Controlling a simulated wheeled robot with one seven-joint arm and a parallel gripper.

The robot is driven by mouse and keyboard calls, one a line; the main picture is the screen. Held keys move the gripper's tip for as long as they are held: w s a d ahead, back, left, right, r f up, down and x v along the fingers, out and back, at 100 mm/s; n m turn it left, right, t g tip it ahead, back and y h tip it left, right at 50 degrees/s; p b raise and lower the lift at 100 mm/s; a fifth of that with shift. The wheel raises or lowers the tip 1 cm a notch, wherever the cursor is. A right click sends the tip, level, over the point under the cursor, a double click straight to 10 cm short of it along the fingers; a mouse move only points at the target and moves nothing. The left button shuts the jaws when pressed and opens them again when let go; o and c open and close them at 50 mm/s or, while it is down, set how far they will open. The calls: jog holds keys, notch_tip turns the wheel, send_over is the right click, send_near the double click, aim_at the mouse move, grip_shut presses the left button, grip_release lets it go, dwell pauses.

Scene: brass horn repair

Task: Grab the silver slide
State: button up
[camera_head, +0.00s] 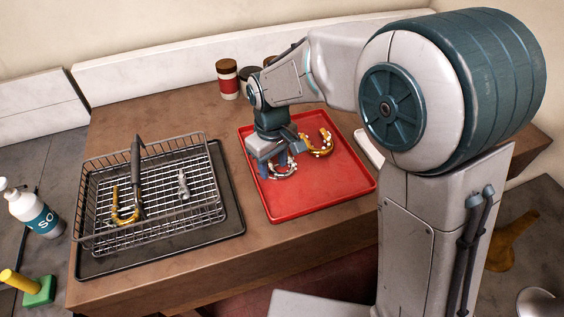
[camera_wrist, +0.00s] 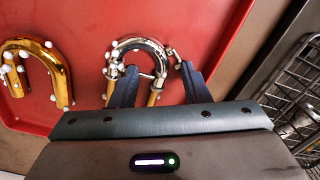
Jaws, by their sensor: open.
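The silver slide (camera_wrist: 140,46) is a shiny U-shaped tube with brass-coloured ends and small white beads, lying on the red tray (camera_head: 342,185). In the head view the silver slide (camera_head: 284,171) shows partly behind my gripper (camera_head: 276,172). In the wrist view my gripper (camera_wrist: 155,85) is open, its two dark fingers apart, with the lower part of the slide between them. Whether the fingers touch it I cannot tell. A gold slide (camera_head: 318,143) with white beads lies on the same tray and shows to the left in the wrist view (camera_wrist: 58,70).
A wire basket (camera_head: 214,180) on a dark tray (camera_head: 232,219) stands to the left, holding a gold U-shaped part (camera_head: 122,214), a dark-handled tool (camera_head: 136,165) and a small silver part (camera_head: 183,185). A jar with a red label (camera_head: 228,80) stands behind. Bare tabletop lies in front.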

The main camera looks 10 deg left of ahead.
grip_shut()
jog(key=shift+r, duration=0.1)
